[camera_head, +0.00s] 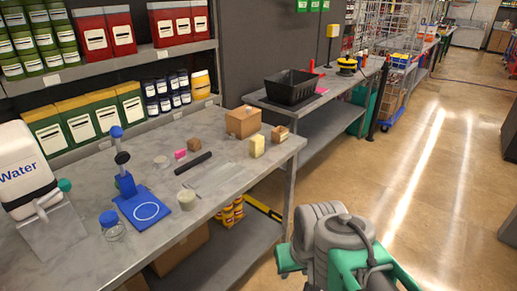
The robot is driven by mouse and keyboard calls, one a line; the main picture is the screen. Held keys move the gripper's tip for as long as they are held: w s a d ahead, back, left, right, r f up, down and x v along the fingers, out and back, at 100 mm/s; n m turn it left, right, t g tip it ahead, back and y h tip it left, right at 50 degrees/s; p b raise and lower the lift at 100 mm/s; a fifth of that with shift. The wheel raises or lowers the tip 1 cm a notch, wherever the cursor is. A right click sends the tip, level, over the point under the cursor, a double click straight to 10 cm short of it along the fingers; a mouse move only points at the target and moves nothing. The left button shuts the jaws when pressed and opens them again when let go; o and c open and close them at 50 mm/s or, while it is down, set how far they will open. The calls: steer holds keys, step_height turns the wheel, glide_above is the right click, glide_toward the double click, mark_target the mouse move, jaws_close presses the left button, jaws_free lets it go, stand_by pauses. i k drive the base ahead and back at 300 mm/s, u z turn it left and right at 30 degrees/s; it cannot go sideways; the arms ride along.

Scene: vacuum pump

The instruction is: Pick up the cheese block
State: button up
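A pale yellow block (257,145), which looks like the cheese block, stands upright on the grey workbench (215,208) near its right end. It is in front of a cardboard box and just left of a small brown box. Nothing is holding it. My grey and green arm shows at the bottom right, in front of the bench and apart from the block. My gripper's fingers do not show.
A cardboard box (243,121) and a small brown box (280,134) are close to the block. A black bar (193,163), a blue stand (146,206), a glass jar (111,226) and a water container (24,172) are further left. Open floor (430,180) lies right.

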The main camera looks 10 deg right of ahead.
mark_target(256, 143)
steer(key=z, duration=1.05)
steer(key=i, duration=0.9)
steer(key=u, duration=2.35)
steer(key=i, duration=0.5)
